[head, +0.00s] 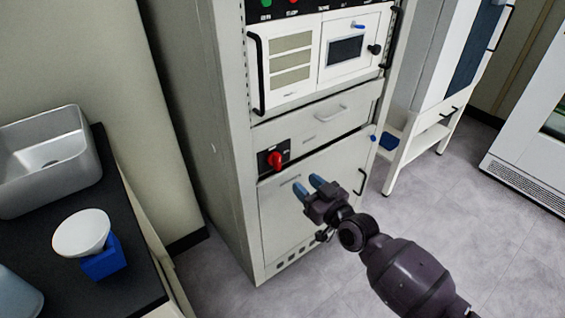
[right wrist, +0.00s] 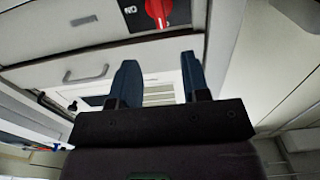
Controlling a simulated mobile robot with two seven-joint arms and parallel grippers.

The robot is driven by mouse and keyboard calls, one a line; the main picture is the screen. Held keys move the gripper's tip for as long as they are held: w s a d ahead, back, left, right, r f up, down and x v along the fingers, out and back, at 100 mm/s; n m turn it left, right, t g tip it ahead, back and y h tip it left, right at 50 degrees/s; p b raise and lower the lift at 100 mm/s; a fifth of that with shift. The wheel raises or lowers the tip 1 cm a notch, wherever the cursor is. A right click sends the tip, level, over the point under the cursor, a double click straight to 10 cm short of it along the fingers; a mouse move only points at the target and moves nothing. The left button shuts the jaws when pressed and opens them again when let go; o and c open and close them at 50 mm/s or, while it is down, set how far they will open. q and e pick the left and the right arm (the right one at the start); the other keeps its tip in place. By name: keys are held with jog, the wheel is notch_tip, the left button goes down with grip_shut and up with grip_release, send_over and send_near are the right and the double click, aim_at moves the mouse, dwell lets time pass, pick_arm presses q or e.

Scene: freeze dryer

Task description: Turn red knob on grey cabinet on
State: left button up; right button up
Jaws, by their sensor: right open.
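The red knob (head: 276,160) sits on a black plate on the front of the grey cabinet (head: 222,150), left of centre in the head view. In the right wrist view the red knob (right wrist: 158,10) is at the top edge, partly cut off, beyond the fingertips. My right gripper (head: 308,187) is in front of the cabinet's lower panel, below and right of the knob and apart from it. Its two blue fingers (right wrist: 158,80) are spread with nothing between them. My left gripper is in neither view.
A drawer with a handle (head: 331,114) lies above the knob. A white stand (head: 420,150) is at the right. Floor is clear at lower right.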

aim_at(280, 160)
jog(key=b+x, duration=0.2)
jog(key=x, duration=0.7)
jog(key=shift+w+a+f, duration=0.1)
jog(key=shift+w+a, duration=0.45)
jog(key=shift+w, duration=0.2)
grip_shut()
